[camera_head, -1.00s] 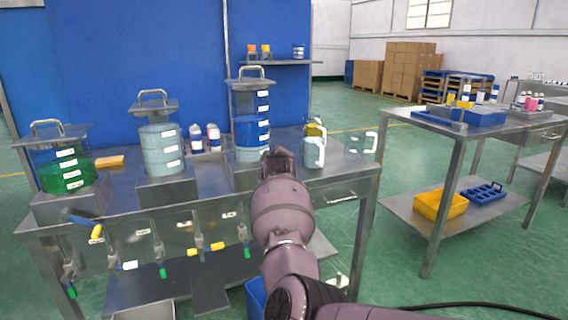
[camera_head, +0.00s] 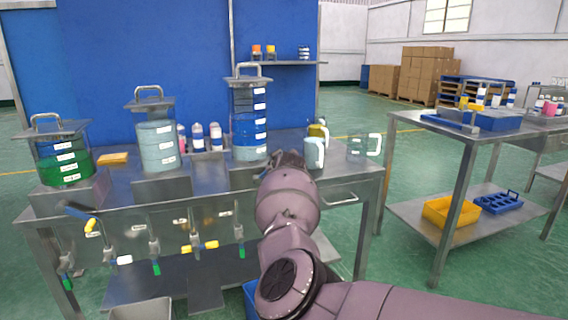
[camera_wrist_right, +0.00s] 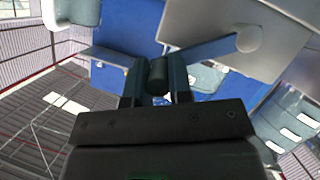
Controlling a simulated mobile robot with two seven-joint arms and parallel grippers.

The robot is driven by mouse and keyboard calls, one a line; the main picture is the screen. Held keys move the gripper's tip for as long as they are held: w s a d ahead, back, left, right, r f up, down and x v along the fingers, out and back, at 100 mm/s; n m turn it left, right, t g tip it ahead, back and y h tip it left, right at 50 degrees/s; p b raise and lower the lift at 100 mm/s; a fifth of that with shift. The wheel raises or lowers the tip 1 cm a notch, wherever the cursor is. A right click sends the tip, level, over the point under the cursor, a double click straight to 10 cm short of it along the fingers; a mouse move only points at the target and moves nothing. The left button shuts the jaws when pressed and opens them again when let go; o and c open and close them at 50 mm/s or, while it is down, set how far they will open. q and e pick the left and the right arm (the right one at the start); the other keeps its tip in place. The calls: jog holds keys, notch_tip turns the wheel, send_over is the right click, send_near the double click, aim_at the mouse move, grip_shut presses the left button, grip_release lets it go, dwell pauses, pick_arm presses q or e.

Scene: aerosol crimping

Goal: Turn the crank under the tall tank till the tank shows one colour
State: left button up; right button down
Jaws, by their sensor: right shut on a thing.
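The tall tank (camera_head: 248,128) stands at the right of the three tanks in the head view. It is clear near the top, holds a dark blue layer and shows a pale layer at the bottom. My right gripper (camera_wrist_right: 156,80) is shut on the dark crank handle (camera_wrist_right: 157,70) in the wrist view. The crank arm (camera_wrist_right: 208,48) runs from it up and right to a round pivot on a grey metal face. In the head view my right gripper (camera_head: 285,160) is beside the tank's stand and hides the crank. My left gripper is out of view.
A pale tank (camera_head: 158,143) and a green tank (camera_head: 62,158) stand to the left on the steel bench. A white jug (camera_head: 314,152) stands close right of my gripper. Valves with coloured handles (camera_head: 210,245) hang along the bench front. A second table (camera_head: 465,135) stands right.

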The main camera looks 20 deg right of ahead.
jog(key=shift+f, duration=0.15)
jog(key=shift+d+m, duration=0.1)
jog(key=shift+m, duration=0.2)
jog(key=c, duration=1.1)
grip_release()
jog(key=shift+f, duration=0.15)
jog(key=shift+o, duration=0.3)
jog(key=shift+w+f, duration=0.1)
jog(key=shift+f, duration=0.1)
